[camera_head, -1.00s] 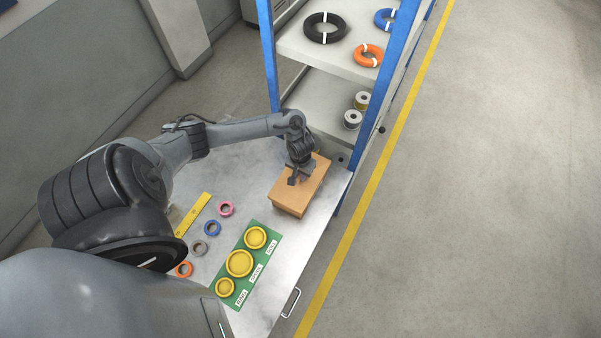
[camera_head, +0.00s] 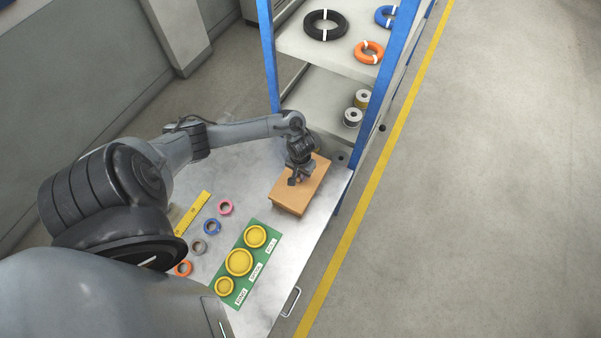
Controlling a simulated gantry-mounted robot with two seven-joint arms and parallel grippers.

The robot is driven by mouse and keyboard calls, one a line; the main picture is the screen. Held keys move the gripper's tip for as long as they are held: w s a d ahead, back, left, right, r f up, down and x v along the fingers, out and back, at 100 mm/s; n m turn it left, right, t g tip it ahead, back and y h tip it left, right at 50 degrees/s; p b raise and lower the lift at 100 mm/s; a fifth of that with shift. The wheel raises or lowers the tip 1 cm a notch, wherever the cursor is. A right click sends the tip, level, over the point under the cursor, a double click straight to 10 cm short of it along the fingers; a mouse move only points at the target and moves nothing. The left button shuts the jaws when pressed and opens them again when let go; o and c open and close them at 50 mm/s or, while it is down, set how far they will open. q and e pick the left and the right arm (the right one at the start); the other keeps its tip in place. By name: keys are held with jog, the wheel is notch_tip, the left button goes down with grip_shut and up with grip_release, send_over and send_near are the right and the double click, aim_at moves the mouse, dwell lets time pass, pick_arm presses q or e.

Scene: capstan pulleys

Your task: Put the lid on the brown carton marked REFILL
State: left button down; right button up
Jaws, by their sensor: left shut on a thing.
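The brown carton (camera_head: 287,209) stands on the metal table near its far right corner. A flat brown lid (camera_head: 313,178) covers its top and looks level. From this height I cannot tell whether the lid touches the rim all round. No REFILL marking is readable. My left gripper (camera_head: 294,181) points down at the top of the lid and is shut on it; the fingers hide the spot they hold. My right gripper is out of view.
A green board (camera_head: 254,260) with yellow pulleys lies in front of the carton. Tape rolls (camera_head: 212,227) and a yellow ruler (camera_head: 193,214) lie to the left. A blue-post shelf (camera_head: 346,66) with cable coils and spools stands behind. The table is bare between carton and board.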

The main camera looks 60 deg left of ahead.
pick_arm(q)
jog(key=shift+f, duration=0.4)
jog(key=c, duration=1)
grip_release()
notch_tip(320, 180, up, 11)
jog(key=shift+f+p, duration=0.1)
jog(key=shift+p, duration=1.1)
jog(key=shift+s, duration=0.1)
